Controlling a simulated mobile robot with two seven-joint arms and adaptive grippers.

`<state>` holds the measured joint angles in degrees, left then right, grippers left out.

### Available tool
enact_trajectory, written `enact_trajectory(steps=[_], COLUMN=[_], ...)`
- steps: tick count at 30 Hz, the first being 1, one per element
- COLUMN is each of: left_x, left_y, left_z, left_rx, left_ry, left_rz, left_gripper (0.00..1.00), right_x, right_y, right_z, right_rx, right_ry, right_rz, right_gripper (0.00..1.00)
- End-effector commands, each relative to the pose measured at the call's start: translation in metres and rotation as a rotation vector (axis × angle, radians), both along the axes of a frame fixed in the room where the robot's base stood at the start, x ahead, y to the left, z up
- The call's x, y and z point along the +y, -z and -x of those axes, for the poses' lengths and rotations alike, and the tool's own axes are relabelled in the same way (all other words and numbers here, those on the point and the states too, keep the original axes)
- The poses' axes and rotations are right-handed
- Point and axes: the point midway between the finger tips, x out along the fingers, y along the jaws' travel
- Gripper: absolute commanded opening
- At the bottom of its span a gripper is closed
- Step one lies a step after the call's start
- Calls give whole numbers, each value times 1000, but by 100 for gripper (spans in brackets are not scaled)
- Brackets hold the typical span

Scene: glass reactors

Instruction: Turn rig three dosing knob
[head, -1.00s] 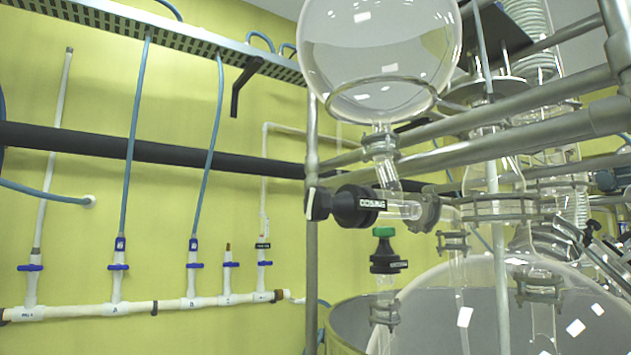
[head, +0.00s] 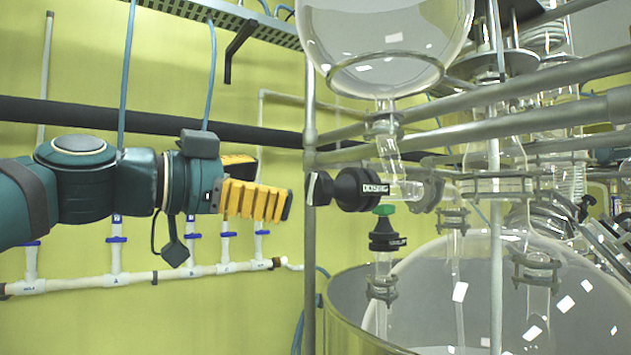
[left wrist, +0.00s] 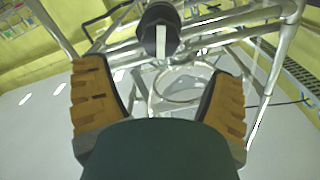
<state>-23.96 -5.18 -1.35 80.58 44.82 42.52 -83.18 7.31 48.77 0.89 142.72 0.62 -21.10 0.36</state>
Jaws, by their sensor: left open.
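The black dosing knob (head: 319,188) sits at the left end of a black valve body labelled "DOSING" (head: 360,189), below the round glass flask (head: 385,45). My left gripper (head: 288,203) has yellow ribbed fingers and points right at the knob, a short gap to its left. In the left wrist view the open fingers (left wrist: 158,95) stand apart, with the knob (left wrist: 160,32) beyond them near the top middle, its pale bar upright. Nothing is between the fingers. My right gripper is not in view.
A vertical metal post (head: 310,260) stands close beside the knob, with horizontal frame rails (head: 480,140) behind. A green-topped valve (head: 386,232) hangs just below, above the large glass vessel (head: 450,280). White wall piping (head: 140,280) runs along the left.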

Motion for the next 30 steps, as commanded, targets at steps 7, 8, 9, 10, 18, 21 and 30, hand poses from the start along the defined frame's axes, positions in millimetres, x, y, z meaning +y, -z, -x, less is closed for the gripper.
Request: enact_trajectory(steps=[7,8,9,10,18,21,30], left_x=[-39,-43,-47,-50,-63,-64,-63], left_y=[-1,-1,-1,-1,0,0,0], left_z=[-28,-31,-34,-37,-46,-47,-47], left_rx=[3,3,3,3,1,1,1], left_ry=[1,1,1,1,-1,-1,-1], left_rz=[0,0,0,0,0,0,0], left_gripper=[84,84,84,84,84,84,35], right_x=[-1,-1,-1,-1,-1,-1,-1], right_y=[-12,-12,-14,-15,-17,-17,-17], right_z=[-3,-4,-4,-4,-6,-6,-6], right_rx=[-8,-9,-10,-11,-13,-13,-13], right_ry=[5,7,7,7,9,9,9], right_rz=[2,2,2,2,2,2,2], right_gripper=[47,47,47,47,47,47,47])
